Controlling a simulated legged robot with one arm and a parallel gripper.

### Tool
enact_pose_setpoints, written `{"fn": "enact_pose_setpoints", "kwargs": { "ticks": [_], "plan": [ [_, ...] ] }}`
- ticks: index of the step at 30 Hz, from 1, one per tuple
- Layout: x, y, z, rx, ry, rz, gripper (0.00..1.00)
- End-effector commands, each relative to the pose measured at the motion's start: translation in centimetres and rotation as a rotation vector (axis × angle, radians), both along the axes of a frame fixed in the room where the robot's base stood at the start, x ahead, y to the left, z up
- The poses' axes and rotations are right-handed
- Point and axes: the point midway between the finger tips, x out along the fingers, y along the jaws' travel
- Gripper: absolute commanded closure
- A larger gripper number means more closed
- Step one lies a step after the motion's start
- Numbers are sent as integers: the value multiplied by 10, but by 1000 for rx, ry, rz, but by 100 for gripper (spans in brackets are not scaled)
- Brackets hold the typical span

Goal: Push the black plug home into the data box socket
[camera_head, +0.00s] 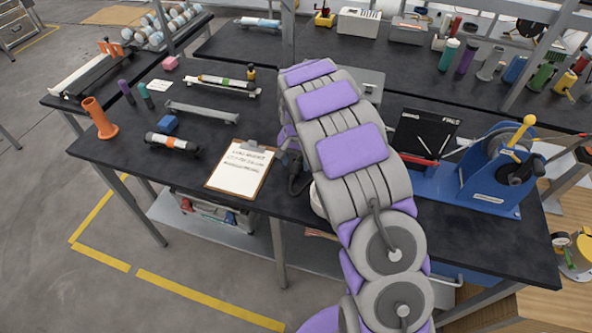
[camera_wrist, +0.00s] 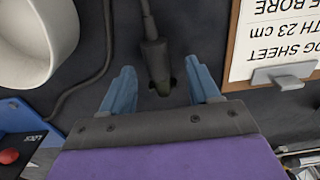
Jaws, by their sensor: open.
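In the wrist view my gripper (camera_wrist: 162,86) has its two blue fingers apart. The black plug (camera_wrist: 155,55) with its cable (camera_wrist: 148,18) lies between and just beyond the fingers, with clear gaps on both sides. Its near end meets a small dark patch on the black bench; I cannot tell whether this is an opening or shadow. No data box socket can be made out for certain. In the head view my arm covers the gripper, and a dark piece (camera_head: 297,178) beside the arm may be the plug or its cable.
A clipboard (camera_head: 241,168) lies left of my arm; its clip side (camera_wrist: 285,77) shows at right in the wrist view. A white cup-like object (camera_wrist: 58,40) and a blue part with a red button (camera_wrist: 9,156) are at left there. A blue cranked machine (camera_head: 470,185) stands right.

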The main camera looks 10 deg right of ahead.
Motion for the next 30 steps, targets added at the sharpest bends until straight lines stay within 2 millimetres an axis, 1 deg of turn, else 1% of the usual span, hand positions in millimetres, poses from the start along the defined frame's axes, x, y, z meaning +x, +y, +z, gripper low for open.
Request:
{"fn": "enact_pose_setpoints", "kwargs": {
  "ticks": [1,3,5,11,30],
  "plan": [
    [-1,0,-11,0,4,0,39],
    [-2,0,-18,-1,5,0,39],
    [-2,0,-20,-1,5,1,39],
    [-1,0,-19,-1,3,1,40],
    [-1,0,-19,-1,3,0,100]
  ]
}}
